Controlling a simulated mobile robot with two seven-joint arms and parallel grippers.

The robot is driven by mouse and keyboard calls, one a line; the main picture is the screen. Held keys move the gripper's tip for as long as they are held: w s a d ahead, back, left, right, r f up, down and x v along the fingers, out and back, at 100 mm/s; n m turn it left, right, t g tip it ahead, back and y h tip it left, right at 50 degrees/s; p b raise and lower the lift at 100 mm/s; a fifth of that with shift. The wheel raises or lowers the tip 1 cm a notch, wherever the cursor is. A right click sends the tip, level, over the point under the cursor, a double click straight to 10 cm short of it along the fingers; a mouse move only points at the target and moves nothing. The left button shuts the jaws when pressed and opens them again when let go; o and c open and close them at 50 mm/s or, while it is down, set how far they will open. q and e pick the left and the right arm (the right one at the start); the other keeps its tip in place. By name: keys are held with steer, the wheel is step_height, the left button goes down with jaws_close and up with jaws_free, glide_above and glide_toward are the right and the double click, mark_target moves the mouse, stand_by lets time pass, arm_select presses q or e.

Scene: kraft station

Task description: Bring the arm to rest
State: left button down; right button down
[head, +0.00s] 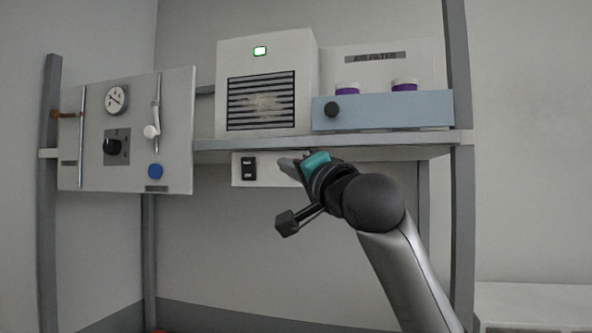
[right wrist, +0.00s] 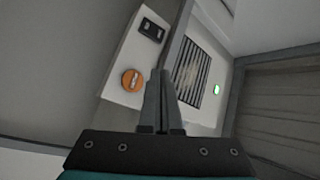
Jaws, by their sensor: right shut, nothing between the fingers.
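My right arm (head: 404,275) reaches up from the lower right in the head view. Its gripper (head: 288,164) is in front of the white switch panel under the shelf and covers that panel's right part. In the right wrist view the two fingers of this gripper (right wrist: 161,98) are together, with nothing between them. They point toward the panel and the vented box; I cannot tell how far off these are. My left gripper is not in view.
A grey shelf (head: 215,145) holds a white vented box (head: 228,57) and a blue rack (head: 428,112) with purple-banded containers. Below is a panel with a black switch (head: 248,168) and orange knob (right wrist: 132,80). A gauge board (head: 95,170) hangs left. Wall space below looks clear.

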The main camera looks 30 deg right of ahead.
stand_by(0.8)
